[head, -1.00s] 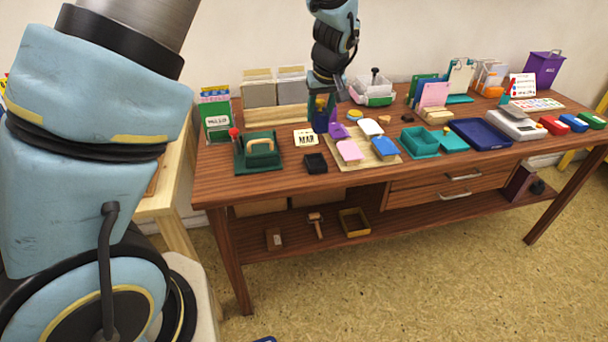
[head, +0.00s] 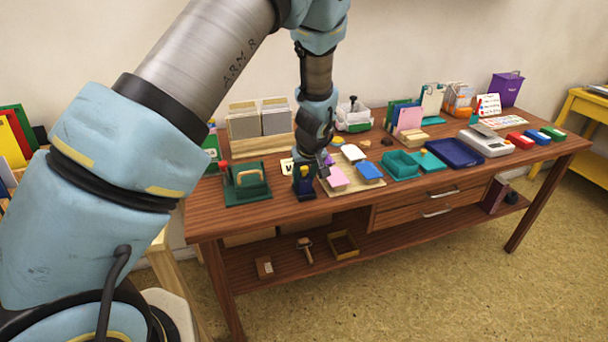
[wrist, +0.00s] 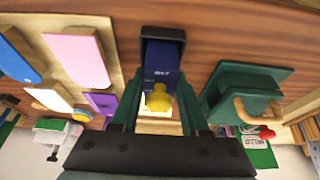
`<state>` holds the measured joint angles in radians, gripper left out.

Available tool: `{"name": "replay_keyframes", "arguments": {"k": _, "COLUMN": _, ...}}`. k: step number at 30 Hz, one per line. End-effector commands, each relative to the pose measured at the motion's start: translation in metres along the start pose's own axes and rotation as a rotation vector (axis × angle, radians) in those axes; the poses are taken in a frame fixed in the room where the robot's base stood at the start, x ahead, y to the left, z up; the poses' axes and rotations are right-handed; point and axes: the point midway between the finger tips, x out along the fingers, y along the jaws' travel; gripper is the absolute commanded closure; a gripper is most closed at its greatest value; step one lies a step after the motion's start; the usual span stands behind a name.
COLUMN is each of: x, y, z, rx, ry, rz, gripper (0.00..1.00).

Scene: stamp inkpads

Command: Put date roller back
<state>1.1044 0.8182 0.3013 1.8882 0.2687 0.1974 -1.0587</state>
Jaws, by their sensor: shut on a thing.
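The date roller (head: 304,185) is dark blue with a yellow knob (wrist: 158,98). My gripper (head: 304,170) points down and is shut on it. In the wrist view my gripper (wrist: 158,112) has a green finger on each side of the knob, and the blue body (wrist: 163,62) reaches into or just over a small open black holder (wrist: 163,33). I cannot tell whether the roller touches the holder's floor. The roller looks about upright.
A green stamp base with a wooden handle (head: 249,178) stands close to the left. A white date card is partly hidden behind my gripper. Teal trays (head: 400,164) stand farther right.

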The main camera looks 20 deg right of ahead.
Motion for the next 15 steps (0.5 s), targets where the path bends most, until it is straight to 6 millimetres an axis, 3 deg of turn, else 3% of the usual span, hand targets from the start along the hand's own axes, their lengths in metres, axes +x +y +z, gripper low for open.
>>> {"name": "replay_keyframes", "arguments": {"k": 10, "x": 0.0039, "y": 0.0005, "z": 0.001, "rx": -0.001, "ry": 0.002, "rz": 0.002, "gripper": 1.0}}
{"name": "replay_keyframes", "arguments": {"k": 11, "x": 0.0039, "y": 0.0003, "z": 0.0013, "rx": -0.001, "ry": 0.001, "rz": 0.001, "gripper": 0.54}}
{"name": "replay_keyframes", "arguments": {"k": 15, "x": 0.0028, "y": 0.0003, "z": 0.0009, "rx": -0.001, "ry": 0.001, "rz": 0.001, "gripper": 0.38}}
